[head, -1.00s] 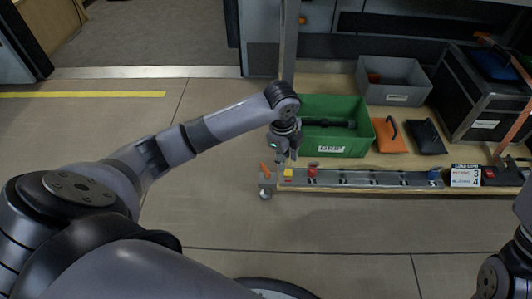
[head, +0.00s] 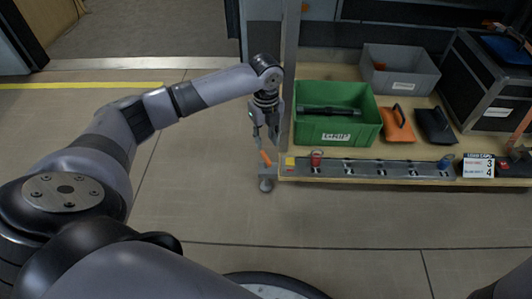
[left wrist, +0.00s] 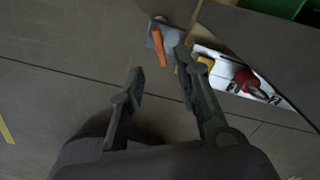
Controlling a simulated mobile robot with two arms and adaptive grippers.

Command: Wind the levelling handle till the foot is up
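The levelling handle (head: 266,158) is a small orange grip at the left end of the bench's front rail. The foot (head: 266,184) is a grey round pad below it, close to the floor; whether it touches the floor I cannot tell. My left gripper (head: 265,137) is just above the handle, fingers pointing down. In the left wrist view the orange handle (left wrist: 159,47) lies beyond the fingertips, and my left gripper (left wrist: 158,62) is open with nothing between its fingers. My right gripper is not in view.
The rail (head: 370,168) carries a yellow block (head: 290,162), a red knob (head: 317,158) and a blue piece (head: 445,162). A green crate (head: 352,136) stands behind. A post (head: 290,60) rises close to my left gripper. The floor to the left is clear.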

